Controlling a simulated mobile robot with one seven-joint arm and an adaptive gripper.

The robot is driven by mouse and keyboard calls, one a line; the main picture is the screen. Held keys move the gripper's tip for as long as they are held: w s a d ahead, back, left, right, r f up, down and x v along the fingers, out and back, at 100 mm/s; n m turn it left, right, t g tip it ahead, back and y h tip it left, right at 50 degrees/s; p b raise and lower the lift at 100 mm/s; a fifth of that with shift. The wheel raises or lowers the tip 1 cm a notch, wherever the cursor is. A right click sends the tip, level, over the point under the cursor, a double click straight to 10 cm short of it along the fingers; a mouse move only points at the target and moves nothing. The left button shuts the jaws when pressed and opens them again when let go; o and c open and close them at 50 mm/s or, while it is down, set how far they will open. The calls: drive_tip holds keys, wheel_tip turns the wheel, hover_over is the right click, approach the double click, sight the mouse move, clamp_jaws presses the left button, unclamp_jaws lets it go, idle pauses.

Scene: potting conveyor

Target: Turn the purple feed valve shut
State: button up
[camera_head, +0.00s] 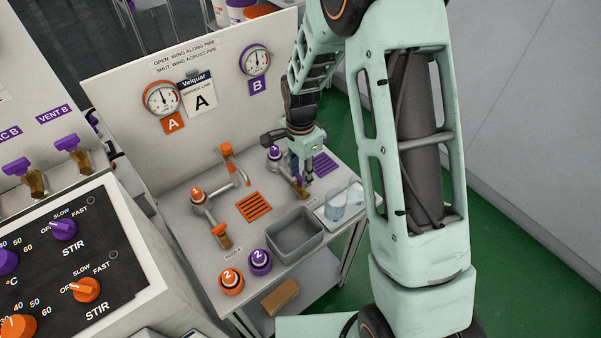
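My gripper (303,172) reaches down over the bench on the purple line's side, in front of the B gauge. Its fingers are small and overlap the pipework, so I cannot tell whether they are open or shut, or touching anything. A brass fitting (303,193) shows just below the fingers, probably part of the purple feed valve. The valve's wing and its angle to the pipe are mostly hidden by my gripper. A purple-topped fitting (274,153) stands just left of my gripper. The orange feed valve (221,232), with a brass body, is at the front left.
A grey bin (296,235), an orange grate (254,207) and a purple grate (322,164) are on the bench. Clear vessels (337,208) stand close to my arm. Orange (231,280) and purple (260,261) numbered caps sit at the front. The gauge panel (215,130) rises behind.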

drive_tip(key=c, duration=0.5)
drive_tip(key=shift+o, duration=0.2)
drive_tip(key=shift+n, duration=0.3)
drive_tip(key=n+b, duration=0.2)
drive_tip(key=n, duration=0.1)
drive_tip(key=shift+n, duration=0.3)
drive_tip(key=n+b, duration=0.1)
drive_tip(key=n, duration=0.3)
drive_tip(key=shift+n, duration=0.3)
drive_tip(key=n+b, duration=0.1)
drive_tip(key=n, duration=0.3)
drive_tip(key=shift+n, duration=2.5)
